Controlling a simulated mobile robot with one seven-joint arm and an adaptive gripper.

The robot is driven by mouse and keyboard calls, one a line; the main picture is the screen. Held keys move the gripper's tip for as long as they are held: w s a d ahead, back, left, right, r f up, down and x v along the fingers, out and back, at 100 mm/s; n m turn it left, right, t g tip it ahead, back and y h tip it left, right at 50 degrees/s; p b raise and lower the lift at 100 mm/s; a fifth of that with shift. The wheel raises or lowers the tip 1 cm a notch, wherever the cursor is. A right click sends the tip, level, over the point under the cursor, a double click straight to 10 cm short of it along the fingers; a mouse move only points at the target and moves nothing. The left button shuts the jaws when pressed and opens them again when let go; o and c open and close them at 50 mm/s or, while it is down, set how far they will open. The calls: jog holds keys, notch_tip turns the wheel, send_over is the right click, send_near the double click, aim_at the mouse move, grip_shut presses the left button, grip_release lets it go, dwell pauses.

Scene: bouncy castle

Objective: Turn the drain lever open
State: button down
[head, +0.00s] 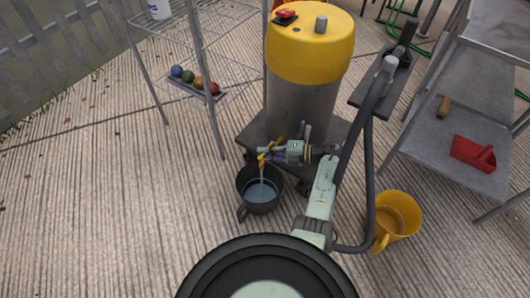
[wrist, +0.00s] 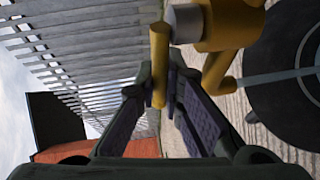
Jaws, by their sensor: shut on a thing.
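The drain lever (wrist: 158,52) is a yellow bar on the tap in the wrist view. My gripper (wrist: 161,88) is shut on it, with one finger on each side. The yellow tap body (wrist: 232,24) and its spout are right of the lever. In the head view my gripper (head: 273,152) is at the tap, low on the front of the yellow-topped steel drum (head: 300,100), and partly hides the lever. A thin stream of water (head: 262,181) runs from the tap into a black bucket (head: 243,210) below.
A yellow jug (head: 404,204) stands on the floor at the right. A wire rack (head: 205,55) with several coloured balls is at the left. The floor at the left is clear.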

jog(key=c, duration=1.7)
grip_release()
jog(key=v, duration=1.2)
